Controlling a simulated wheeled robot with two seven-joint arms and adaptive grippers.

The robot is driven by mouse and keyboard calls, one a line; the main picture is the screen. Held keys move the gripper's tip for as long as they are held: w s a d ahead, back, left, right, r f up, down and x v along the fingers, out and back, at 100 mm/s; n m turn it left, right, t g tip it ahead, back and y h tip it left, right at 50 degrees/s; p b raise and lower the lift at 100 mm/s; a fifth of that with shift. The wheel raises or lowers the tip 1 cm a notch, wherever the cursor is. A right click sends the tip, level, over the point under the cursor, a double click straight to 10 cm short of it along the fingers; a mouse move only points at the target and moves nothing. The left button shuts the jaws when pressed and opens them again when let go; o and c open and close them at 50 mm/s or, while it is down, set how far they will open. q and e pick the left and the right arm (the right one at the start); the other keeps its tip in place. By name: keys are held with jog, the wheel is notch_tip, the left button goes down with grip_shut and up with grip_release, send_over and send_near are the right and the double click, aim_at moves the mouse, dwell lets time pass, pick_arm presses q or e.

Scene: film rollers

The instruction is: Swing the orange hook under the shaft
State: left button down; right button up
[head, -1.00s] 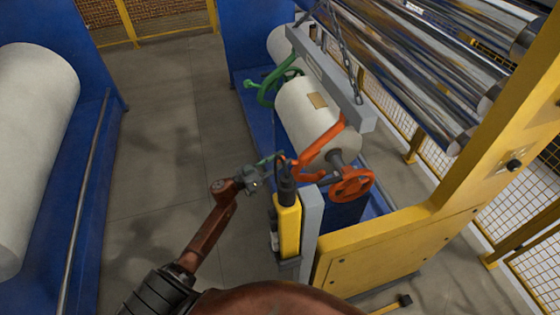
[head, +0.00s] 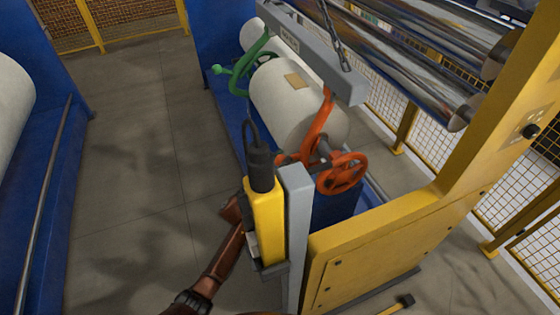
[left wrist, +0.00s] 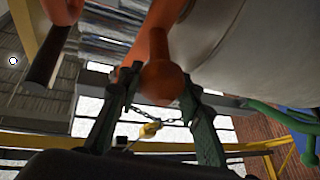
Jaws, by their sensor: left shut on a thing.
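The orange hook (head: 314,128) hangs from the end of the grey lifting beam (head: 343,87). It curves down beside the near end of the white roll (head: 290,100), and its lower end reaches left. The shaft (head: 323,148) sticks out of the roll close to the hook; whether the hook is beneath it I cannot tell. In the left wrist view the hook's round knob (left wrist: 165,80) sits between the fingers of my left gripper (left wrist: 157,90), which is shut on it. In the head view that gripper is hidden behind the yellow control box.
The yellow control box (head: 264,220) on a grey post (head: 297,235) stands before the hook. An orange handwheel (head: 341,174) is right of it. A green hook (head: 240,72) holds the far side. A yellow machine frame (head: 390,240) stands right; the floor (head: 130,150) left is open.

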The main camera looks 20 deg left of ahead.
pick_arm(q)
jog(key=shift+d+f+b, duration=0.4)
jog(key=shift+f+b, duration=0.05)
jog(key=shift+f, duration=0.3)
jog(key=c, duration=1.6)
grip_release()
jog(key=shift+w+d, duration=0.15)
jog(key=shift+w, duration=0.05)
jog(key=shift+o, duration=1.2)
jog(key=shift+r, duration=0.25)
jog(key=shift+a, duration=0.2)
